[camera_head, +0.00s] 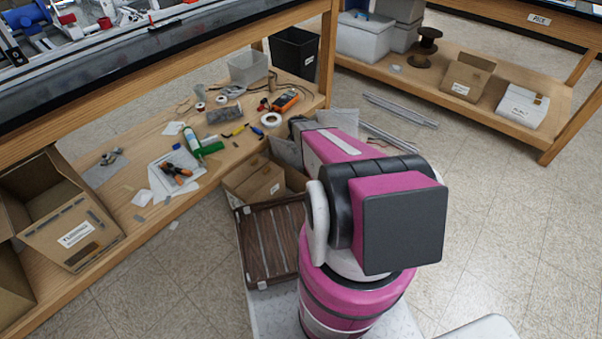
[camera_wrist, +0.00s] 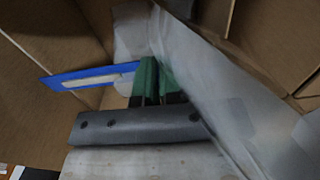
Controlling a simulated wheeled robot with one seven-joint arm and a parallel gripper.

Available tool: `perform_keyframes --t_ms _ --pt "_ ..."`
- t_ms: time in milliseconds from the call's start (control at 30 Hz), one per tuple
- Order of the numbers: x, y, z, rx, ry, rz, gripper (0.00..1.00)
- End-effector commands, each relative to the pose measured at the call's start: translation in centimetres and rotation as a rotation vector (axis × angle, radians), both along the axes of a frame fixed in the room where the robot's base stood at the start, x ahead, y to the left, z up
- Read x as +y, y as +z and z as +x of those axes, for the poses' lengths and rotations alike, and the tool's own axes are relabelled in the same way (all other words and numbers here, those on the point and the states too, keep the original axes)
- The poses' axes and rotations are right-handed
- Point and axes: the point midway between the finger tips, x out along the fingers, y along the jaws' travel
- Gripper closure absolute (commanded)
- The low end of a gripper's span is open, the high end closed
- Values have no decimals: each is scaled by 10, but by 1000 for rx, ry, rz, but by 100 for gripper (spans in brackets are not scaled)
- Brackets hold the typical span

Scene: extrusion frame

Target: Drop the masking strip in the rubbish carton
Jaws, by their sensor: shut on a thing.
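My gripper (camera_wrist: 160,82) shows in the wrist view with its green fingers shut on the masking strip (camera_wrist: 75,78). The strip is blue with a pale band and sticks out to the left of the fingers. The gripper and strip are among the brown walls of an open carton (camera_wrist: 38,28). Whether the strip touches the carton's bottom I cannot tell. In the head view, an open brown carton (camera_head: 262,187) stands on the floor beside my arm, which hides my gripper and the strip there.
Greyish, clear-looking plastic (camera_wrist: 235,95) lies close to the right of my fingers. In the head view, a workbench shelf (camera_head: 150,215) with tools is at left. Metal profiles (camera_head: 400,110) lie on the floor behind. The floor at right is clear.

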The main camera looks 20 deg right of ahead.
Motion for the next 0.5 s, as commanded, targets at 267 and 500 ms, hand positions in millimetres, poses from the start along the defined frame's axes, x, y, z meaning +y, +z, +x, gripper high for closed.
perform_keyframes --t_ms 267,500 --pt "0 -67 3 1 -1 0 100" --pt "0 -108 2 1 -1 -1 100"
